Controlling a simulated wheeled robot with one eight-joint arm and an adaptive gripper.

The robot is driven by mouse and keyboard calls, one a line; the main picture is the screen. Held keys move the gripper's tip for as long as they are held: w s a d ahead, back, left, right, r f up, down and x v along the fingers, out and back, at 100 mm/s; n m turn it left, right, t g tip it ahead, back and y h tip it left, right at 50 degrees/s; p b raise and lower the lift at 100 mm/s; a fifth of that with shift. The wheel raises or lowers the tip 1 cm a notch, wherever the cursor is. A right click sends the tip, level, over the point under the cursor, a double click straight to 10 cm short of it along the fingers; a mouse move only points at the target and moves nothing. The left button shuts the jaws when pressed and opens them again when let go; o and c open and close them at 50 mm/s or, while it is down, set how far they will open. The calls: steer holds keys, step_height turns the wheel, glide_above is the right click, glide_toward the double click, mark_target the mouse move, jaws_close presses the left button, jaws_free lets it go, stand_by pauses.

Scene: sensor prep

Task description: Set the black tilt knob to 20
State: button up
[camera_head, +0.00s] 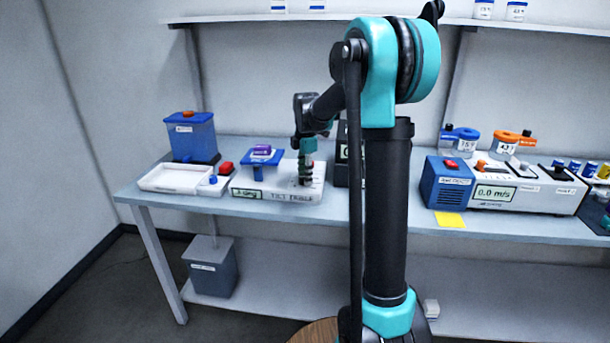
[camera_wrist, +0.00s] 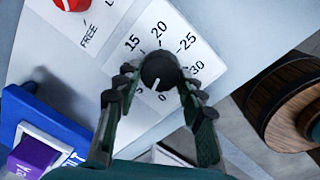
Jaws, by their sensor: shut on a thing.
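The black tilt knob (camera_wrist: 160,70) sits on a white dial panel (camera_wrist: 205,50) with printed numbers from 0 to 30 around it. In the wrist view its white pointer line points down and slightly left, between the 0 and 5 marks. The 20 mark is on the opposite side, at the top. My gripper (camera_wrist: 158,82) is around the knob, one finger on each side, shut on it. In the head view my gripper (camera_head: 306,178) reaches down to the right part of the white tilt unit (camera_head: 250,193) and hides the knob. The unit's small green display is too small to read surely.
A red knob (camera_wrist: 70,3) marked FREE is beside the dial. A blue platform with a purple block (camera_head: 262,149) stands on the unit's left part. A white tray (camera_head: 175,180) and blue bin (camera_head: 190,136) are further left. A wind meter box (camera_head: 520,190) stands right.

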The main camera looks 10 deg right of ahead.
steer(key=m, duration=0.3)
steer(key=shift+m, duration=0.4)
steer(key=m, duration=0.3)
steer(key=shift+w+h, duration=0.1)
steer(key=shift+h, duration=0.2)
steer(key=m, duration=0.8)
steer(key=shift+w+m+g, duration=0.1)
steer(key=shift+m+g, duration=0.2)
steer(key=m, duration=0.3)
steer(key=shift+m, duration=0.4)
steer(key=m, duration=0.3)
steer(key=shift+d+m, duration=0.1)
steer(key=shift+m, duration=0.2)
steer(key=m, duration=0.4)
steer(key=shift+w+g, duration=0.1)
steer(key=shift+g, duration=0.2)
steer(key=shift+d+m, duration=0.1)
steer(key=shift+m, duration=1.7)
